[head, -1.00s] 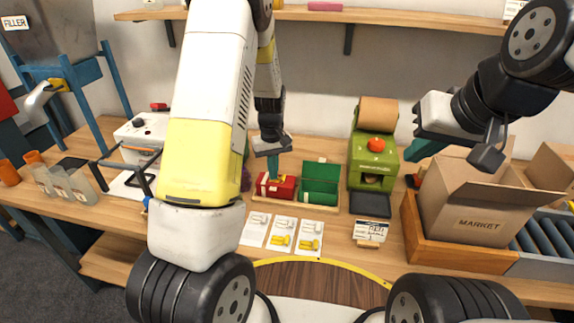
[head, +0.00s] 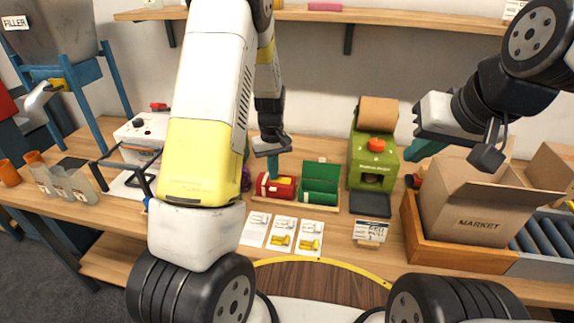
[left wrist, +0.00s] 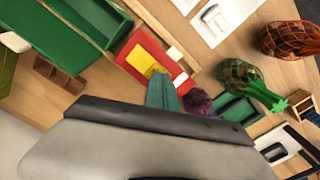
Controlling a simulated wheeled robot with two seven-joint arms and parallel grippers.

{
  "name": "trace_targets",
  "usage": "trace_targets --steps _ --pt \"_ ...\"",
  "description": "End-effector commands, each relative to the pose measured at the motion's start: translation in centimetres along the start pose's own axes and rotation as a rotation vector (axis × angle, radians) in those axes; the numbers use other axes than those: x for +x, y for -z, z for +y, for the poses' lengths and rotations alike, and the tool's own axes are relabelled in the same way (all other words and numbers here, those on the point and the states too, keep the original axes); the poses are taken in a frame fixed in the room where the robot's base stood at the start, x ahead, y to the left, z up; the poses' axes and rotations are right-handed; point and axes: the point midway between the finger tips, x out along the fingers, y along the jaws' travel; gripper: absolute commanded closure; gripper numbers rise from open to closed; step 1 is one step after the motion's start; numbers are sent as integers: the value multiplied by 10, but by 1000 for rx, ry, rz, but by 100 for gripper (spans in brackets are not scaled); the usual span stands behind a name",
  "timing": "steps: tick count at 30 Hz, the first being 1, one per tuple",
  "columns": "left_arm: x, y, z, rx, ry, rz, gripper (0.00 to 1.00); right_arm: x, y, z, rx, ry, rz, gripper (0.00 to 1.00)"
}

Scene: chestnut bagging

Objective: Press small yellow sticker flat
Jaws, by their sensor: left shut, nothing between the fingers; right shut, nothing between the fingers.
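A red box (head: 283,188) sits on a wooden tray, left of a green box. A small yellow sticker (left wrist: 142,60) shows on the red box's top in the left wrist view, where the red box (left wrist: 124,57) is also seen. My left gripper (head: 273,175) points down at the red box, fingers shut and empty. In the left wrist view its green fingertips (left wrist: 158,76) are at the sticker's edge and hide part of it; whether they touch I cannot tell. My right gripper (head: 420,149) is shut and empty, up at the right near the cardboard box.
The open green box (head: 319,185) stands right beside the red one. A green machine (head: 372,160) and a cardboard market box (head: 470,205) are further right. Cards with yellow and white stickers (head: 283,235) lie in front. Netted chestnut bags (left wrist: 285,38) show in the left wrist view.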

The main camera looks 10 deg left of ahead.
Motion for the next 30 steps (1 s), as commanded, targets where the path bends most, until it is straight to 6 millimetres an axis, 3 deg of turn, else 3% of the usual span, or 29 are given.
trace_targets --steps 8,30 --pt "-3 -1 0 0 1 -2 100 0 0 0 0 0 0 100" --pt "-56 0 0 1 0 1 100 0 0 0 0 0 0 100"
